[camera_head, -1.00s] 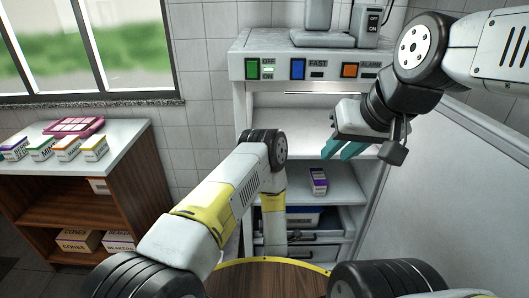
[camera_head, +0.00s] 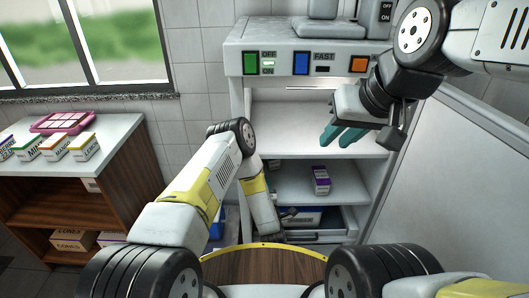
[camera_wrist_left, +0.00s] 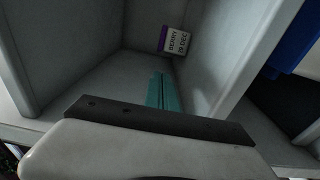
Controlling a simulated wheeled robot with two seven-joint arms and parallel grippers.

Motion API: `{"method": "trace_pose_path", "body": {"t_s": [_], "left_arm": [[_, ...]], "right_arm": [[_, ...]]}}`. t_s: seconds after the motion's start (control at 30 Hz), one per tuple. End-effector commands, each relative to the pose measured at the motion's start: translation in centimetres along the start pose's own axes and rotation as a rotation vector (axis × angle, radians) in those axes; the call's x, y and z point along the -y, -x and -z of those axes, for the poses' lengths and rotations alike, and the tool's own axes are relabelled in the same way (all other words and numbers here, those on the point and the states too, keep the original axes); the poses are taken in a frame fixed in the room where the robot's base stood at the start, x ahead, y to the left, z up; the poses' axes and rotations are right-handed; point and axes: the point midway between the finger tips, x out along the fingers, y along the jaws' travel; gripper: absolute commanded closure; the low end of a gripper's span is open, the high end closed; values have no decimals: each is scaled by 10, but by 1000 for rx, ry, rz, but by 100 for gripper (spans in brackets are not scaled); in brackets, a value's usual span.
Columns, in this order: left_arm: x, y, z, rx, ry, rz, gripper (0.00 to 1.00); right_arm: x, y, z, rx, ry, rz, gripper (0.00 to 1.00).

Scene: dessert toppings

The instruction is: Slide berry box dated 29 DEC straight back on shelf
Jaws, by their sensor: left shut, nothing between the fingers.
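The berry box (camera_head: 320,181) is small, white and purple, and stands on the middle shelf (camera_head: 290,186) of the white cabinet. In the left wrist view the box (camera_wrist_left: 173,40) shows "BERRY 29 DEC" on its face, with the shelf surface and walls around it. My left gripper (camera_wrist_left: 159,90) is shut and empty, its teal fingers together, pointing toward the box with a small gap between. In the head view its fingers are hard to make out behind my left forearm. My right gripper (camera_head: 341,136) is open and empty, in front of the upper shelf and above the box.
A machine with green, blue and orange buttons (camera_head: 302,63) tops the cabinet. At left, a counter (camera_head: 115,133) holds several small boxes and a pink tray (camera_head: 64,122). A round wooden top (camera_head: 262,268) is in front.

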Motion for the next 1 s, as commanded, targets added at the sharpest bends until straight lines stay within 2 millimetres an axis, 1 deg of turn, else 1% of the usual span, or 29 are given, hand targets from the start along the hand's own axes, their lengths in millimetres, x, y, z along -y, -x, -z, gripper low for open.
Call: {"method": "trace_pose_path", "body": {"t_s": [0.03, 0.3, 0.4, 0.53, 0.6, 0.73, 0.83, 1.0], "left_arm": [[-1, -12, 0, -1, 0, -4, 100], [0, -72, 0, -1, 0, -3, 100], [0, -93, 0, 0, 0, -2, 100], [0, -116, 0, 0, 0, -1, 100], [1, -125, 0, 0, 1, 0, 100], [1, -137, 0, 0, 0, 1, 100], [1, -141, 0, 0, 0, 1, 100], [1, -142, 0, 1, 0, 2, 100]], "right_arm": [[0, 0, 0, 0, 0, 0, 73], [0, 0, 0, 0, 0, 0, 73], [0, 0, 0, 0, 0, 0, 73], [0, 0, 0, 0, 0, 0, 73], [0, 0, 0, 0, 0, 0, 73], [0, 0, 0, 0, 0, 0, 73], [0, 0, 0, 0, 0, 0, 73], [0, 0, 0, 0, 0, 0, 73]]}}
